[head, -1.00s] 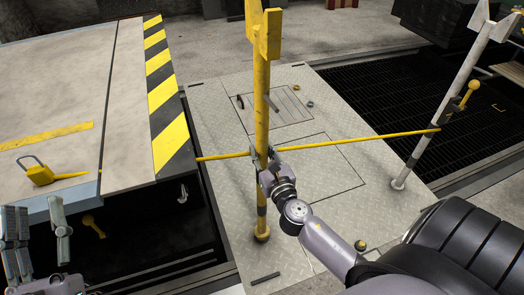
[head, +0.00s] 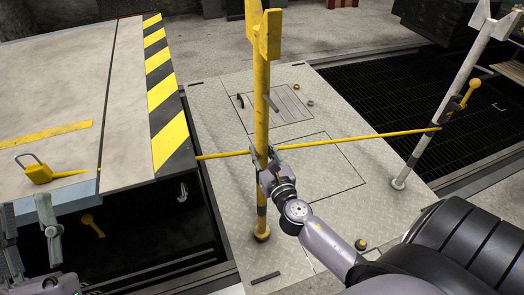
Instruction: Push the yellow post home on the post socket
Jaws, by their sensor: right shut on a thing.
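The yellow post (head: 262,100) stands upright, or nearly so, on the metal plate floor in the middle of the head view. It has a forked yellow head and a dark band low down. My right gripper (head: 262,165) is shut around the post below its middle. The post's foot ends at a yellow collar (head: 262,235) on the plate; the socket itself is hard to make out, and I cannot tell how deep the foot sits. My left gripper (head: 28,222) is at the lower left, fingers apart and empty, far from the post.
A thin yellow bar (head: 345,141) runs behind the post towards a white post (head: 440,110) on the right. A striped-edge platform (head: 165,95) lies left, with a yellow padlock (head: 38,173) on it. A dark grating (head: 385,95) lies beyond the checkered plate (head: 225,110).

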